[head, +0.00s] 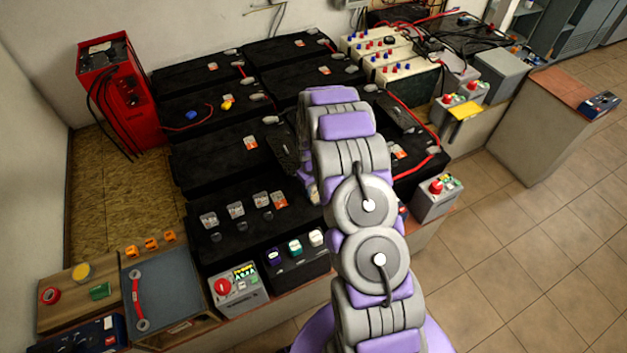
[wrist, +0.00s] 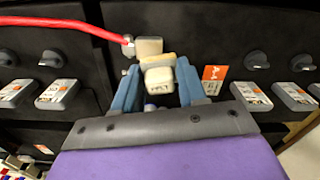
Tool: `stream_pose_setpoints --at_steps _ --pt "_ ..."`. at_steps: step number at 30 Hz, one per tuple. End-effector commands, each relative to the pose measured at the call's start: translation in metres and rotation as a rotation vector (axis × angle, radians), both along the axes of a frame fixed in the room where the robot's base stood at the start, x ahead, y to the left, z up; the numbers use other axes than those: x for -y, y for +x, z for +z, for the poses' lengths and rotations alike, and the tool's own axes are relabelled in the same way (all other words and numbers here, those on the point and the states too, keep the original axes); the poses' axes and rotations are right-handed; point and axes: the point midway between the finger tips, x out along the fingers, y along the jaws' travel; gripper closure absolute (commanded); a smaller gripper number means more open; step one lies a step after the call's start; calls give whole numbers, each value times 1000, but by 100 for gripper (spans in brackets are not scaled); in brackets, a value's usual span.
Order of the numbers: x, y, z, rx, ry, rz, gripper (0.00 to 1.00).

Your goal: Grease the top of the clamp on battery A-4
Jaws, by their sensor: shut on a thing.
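My gripper (wrist: 159,68) has blue fingers shut on a cream, block-shaped tool (wrist: 160,87) with small dark lettering and a yellowish band at its far end. Just beyond it, a pale clamp (wrist: 149,46) sits on a black battery (wrist: 225,35), with a red cable (wrist: 65,23) running into its left side. The tool's far end is close to the clamp; I cannot tell if they touch. An orange-and-white label (wrist: 214,76) lies right of the fingers. The battery's lettering is not readable.
Grey labelled caps (wrist: 56,94) and dark terminals (wrist: 256,60) flank the gripper. In the head view, a dark caddy of coloured-top containers (head: 298,264) and a grey box with a red button (head: 237,289) stand in front. A red charger (head: 120,95) stands at left; tiled floor lies right.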

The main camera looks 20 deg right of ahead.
Motion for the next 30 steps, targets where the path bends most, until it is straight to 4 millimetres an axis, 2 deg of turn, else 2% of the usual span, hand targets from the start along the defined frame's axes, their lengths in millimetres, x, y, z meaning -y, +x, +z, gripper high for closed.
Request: stream_pose_setpoints --at_steps 3,10,30 --pt "-4 1 13 3 -2 2 83" --pt "-10 2 30 2 -4 3 83" --pt "-8 2 32 1 -2 1 83"
